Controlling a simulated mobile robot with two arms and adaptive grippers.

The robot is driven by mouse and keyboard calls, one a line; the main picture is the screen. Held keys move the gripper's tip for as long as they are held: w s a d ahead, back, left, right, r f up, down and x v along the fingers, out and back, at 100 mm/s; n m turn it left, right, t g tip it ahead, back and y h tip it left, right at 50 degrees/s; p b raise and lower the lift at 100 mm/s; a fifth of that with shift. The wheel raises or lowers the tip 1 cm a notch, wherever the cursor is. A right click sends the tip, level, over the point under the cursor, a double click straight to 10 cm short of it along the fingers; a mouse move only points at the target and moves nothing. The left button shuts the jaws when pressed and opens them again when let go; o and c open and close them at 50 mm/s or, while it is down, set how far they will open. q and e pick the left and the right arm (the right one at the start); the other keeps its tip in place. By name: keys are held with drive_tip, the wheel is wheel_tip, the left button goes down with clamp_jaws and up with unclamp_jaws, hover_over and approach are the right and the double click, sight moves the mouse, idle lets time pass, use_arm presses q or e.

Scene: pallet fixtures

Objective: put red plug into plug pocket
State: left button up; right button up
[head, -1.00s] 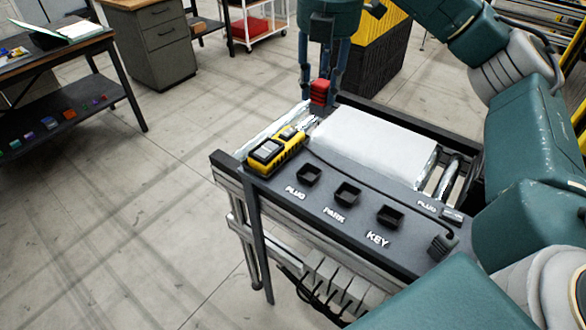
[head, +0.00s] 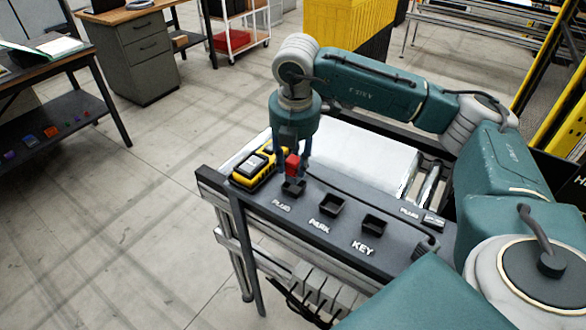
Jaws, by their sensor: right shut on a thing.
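The red plug (head: 292,165) is a small red block between the fingers of my right gripper (head: 292,168). The gripper points down and is shut on the plug. It holds the plug at or just above the plug pocket (head: 293,187), the black square socket with the PLUG label in front of it. I cannot tell whether the plug's lower end is inside the pocket. My left gripper is not in view.
The park pocket (head: 331,205) and key pocket (head: 375,225) are empty, to the right. A yellow-black handheld device (head: 253,166) lies close on the left. A white wrapped block (head: 360,155) sits behind. A black cable runs along the fixture.

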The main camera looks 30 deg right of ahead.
sight(293, 172)
wheel_tip(293, 172, down, 4)
drive_tip(key=shift+r+p, duration=0.25)
drive_tip(key=shift+p, duration=0.25)
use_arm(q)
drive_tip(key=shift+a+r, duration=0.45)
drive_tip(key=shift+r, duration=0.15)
use_arm(e)
drive_tip(key=shift+f, duration=0.1)
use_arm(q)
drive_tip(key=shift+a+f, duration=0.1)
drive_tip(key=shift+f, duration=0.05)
use_arm(e)
drive_tip(key=shift+f, duration=0.1)
drive_tip(key=shift+f+b, duration=0.15)
drive_tip(key=shift+b, duration=0.15)
drive_tip(key=o, duration=1.2)
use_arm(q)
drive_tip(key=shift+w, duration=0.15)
use_arm(e)
drive_tip(key=shift+r, duration=0.25)
